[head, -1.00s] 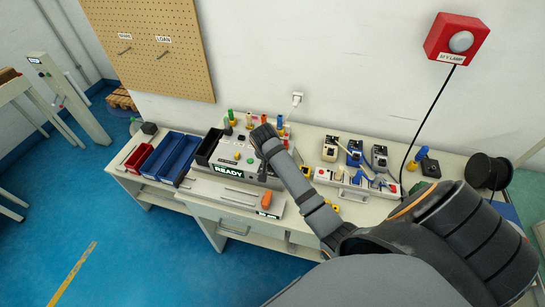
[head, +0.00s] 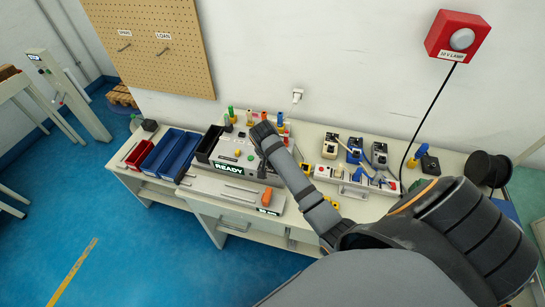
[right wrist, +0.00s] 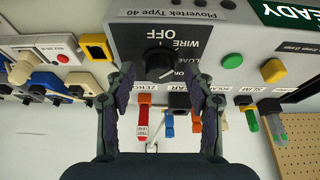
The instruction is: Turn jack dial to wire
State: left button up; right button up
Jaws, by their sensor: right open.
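The jack dial (right wrist: 157,64) is a round black knob on the grey front of the test unit, with labels such as OFF and WIRE printed by it. A thin pale mark shows on the knob, but I cannot tell which setting it points at. My right gripper (right wrist: 162,78) is open, with one finger on each side of the dial. I cannot tell whether the fingers touch it. In the head view my right gripper (head: 263,133) is at the test unit (head: 233,151) and hides the dial. My left gripper is not in view.
Colored plugs (right wrist: 144,115) stand close by the fingers. Green (right wrist: 232,61) and yellow (right wrist: 272,70) buttons are beside the dial. Blue bins (head: 178,155) stand left of the unit, and a white socket strip (head: 355,180) lies to its right. A READY sign (head: 229,168) is lit.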

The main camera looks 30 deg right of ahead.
jog(key=v, duration=1.2)
